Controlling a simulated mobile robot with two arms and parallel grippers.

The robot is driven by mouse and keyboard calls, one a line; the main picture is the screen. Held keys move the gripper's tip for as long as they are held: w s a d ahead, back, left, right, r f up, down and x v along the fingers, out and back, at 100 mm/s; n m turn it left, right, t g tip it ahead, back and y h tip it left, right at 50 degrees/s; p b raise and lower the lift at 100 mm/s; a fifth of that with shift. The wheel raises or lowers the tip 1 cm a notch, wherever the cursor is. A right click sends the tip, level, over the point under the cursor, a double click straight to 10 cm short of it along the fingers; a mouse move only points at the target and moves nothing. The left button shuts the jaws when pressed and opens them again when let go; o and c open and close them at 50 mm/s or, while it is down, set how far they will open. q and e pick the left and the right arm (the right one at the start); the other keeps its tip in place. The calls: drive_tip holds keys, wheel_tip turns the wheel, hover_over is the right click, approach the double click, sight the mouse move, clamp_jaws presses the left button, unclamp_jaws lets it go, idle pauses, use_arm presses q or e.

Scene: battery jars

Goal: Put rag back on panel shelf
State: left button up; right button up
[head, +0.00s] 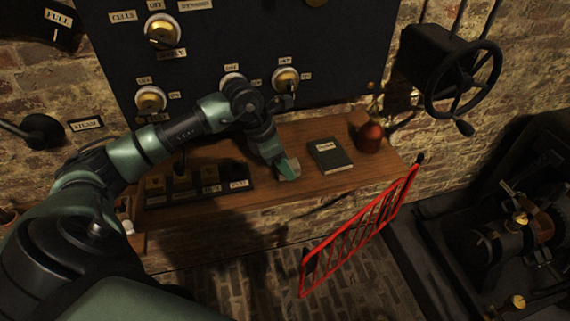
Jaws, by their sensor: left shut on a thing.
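My left gripper (284,168) is over the wooden panel shelf (322,189), low and close to its surface. It is shut on a small pale rag (291,162), which shows beside the fingers at shelf height. Much of the rag is hidden by the gripper, and I cannot tell whether it touches the wood. The shelf runs below the dark panel (340,50) with its brass dials. My right gripper is not in view.
A dark book (330,155) lies just right of the gripper, and a red-brown flask (370,136) stands further right. A dark labelled tray (200,187) lies to the left. A red gate (360,230) stands in front of the shelf. A handwheel (463,85) juts out at upper right.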

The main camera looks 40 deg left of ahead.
use_arm(q)
drive_tip(key=shift+f, duration=0.45)
drive_tip(key=shift+f, duration=0.2)
drive_tip(key=o, duration=1.2)
drive_tip(key=shift+r, duration=0.1)
drive_tip(key=shift+r, duration=0.1)
drive_tip(key=shift+r, duration=0.2)
drive_tip(key=b+v, duration=0.1)
drive_tip(key=v, duration=1)
drive_tip(key=shift+s+a+r+b, duration=0.15)
drive_tip(key=shift+s+r+b, duration=0.05)
drive_tip(key=shift+r+b, duration=0.1)
